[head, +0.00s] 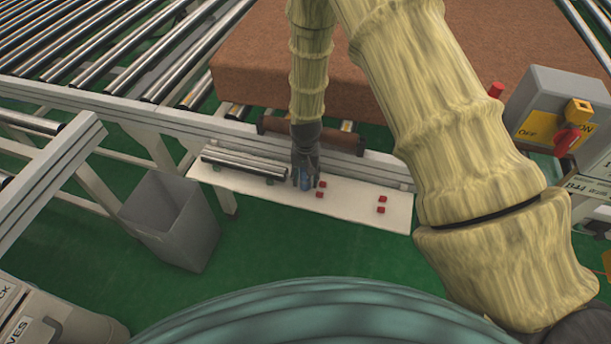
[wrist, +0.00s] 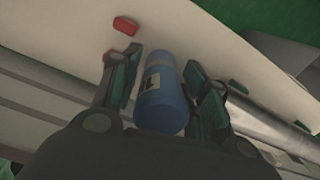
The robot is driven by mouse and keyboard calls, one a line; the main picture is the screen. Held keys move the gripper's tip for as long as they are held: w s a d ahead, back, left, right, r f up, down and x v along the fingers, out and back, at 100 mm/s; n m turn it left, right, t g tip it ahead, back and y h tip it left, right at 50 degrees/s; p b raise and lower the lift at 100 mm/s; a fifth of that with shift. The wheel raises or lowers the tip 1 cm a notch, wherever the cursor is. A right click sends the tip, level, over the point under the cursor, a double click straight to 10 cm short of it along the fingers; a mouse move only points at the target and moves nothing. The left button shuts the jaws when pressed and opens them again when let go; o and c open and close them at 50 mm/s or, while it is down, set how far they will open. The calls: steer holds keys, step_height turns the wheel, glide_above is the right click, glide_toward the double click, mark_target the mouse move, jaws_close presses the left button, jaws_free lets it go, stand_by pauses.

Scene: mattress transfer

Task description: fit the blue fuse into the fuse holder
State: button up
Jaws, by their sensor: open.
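The blue fuse (head: 306,182) is at the white shelf, partly hidden by my gripper (head: 305,172). In the wrist view the fuse (wrist: 161,98) is a blue cylinder with a small pale label bearing a black mark. It lies between the two dark fingers of my gripper (wrist: 160,68), which are apart on either side of it. A slim gap shows beside the fuse, so the fingers do not look closed on it. I cannot make out a fuse holder for certain in either view.
The white shelf (head: 350,212) carries steel rollers (head: 243,162) left of my gripper and several small red blocks (head: 382,199) to its right. A grey bin (head: 170,222) stands left. A grey switch box (head: 545,105) is right. A brown mattress (head: 260,60) lies behind.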

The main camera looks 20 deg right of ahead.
steer(key=c, duration=1)
steer(key=shift+o, duration=0.2)
steer(key=shift+w+r+b, duration=0.1)
steer(key=shift+r+b, duration=0.35)
steer(key=shift+r, duration=0.4)
jaws_close()
steer(key=shift+r+b, duration=0.3)
steer(key=shift+r, duration=0.6)
steer(key=s+a+r+b, duration=0.1)
steer(key=s+a+b, duration=0.2)
steer(key=s, duration=1.3)
steer(key=w+n, duration=0.1)
steer(key=w, duration=0.2)
steer(key=w+d+n, duration=0.1)
steer(key=w+n, duration=0.1)
steer(key=w, duration=0.1)
steer(key=w+n, duration=0.1)
steer(key=w, duration=0.2)
steer(key=shift+d+f+n, duration=0.2)
steer(key=shift+d+n, duration=0.05)
steer(key=shift+n, duration=0.05)
